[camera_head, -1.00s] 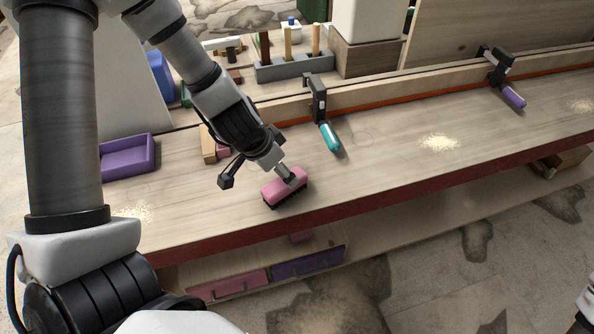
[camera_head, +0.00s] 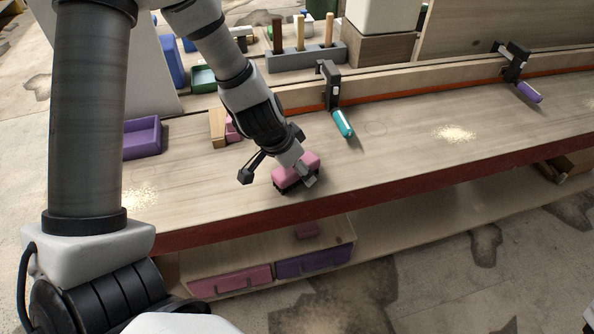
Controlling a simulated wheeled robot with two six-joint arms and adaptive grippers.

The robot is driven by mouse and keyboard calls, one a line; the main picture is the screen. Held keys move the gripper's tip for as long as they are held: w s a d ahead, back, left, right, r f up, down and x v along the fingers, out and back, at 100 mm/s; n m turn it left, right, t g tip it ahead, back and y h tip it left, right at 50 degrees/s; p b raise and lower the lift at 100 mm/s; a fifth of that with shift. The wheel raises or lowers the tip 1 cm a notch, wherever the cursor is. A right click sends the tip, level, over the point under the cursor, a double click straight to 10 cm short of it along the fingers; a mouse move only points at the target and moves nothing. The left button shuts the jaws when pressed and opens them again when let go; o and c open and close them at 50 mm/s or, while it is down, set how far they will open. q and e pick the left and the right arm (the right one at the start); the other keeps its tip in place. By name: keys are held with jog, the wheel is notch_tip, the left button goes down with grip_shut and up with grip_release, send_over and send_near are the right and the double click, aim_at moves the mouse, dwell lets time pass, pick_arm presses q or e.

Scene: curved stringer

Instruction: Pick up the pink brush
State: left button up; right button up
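The pink brush (camera_head: 292,169), a pink block with dark bristles underneath, is at the workbench top (camera_head: 400,165) near its front edge. My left gripper (camera_head: 304,176) is down at the brush from above. One grey finger shows against the brush's near right side; the other finger is hidden, so I cannot tell whether it is shut on the brush. The bristles appear at the bench surface. My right gripper is not in view.
A teal-handled clamp (camera_head: 342,122) and a purple-handled clamp (camera_head: 528,91) sit along the back rail. A purple tray (camera_head: 142,138) and a wooden block (camera_head: 217,127) lie left. A tool holder (camera_head: 305,58) stands behind.

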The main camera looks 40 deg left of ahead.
pick_arm(q)
jog(key=shift+s, duration=0.2)
jog(key=shift+c, duration=0.4)
jog(key=shift+w, duration=0.1)
jog(key=c, duration=0.5)
grip_shut()
jog(key=shift+r, duration=0.1)
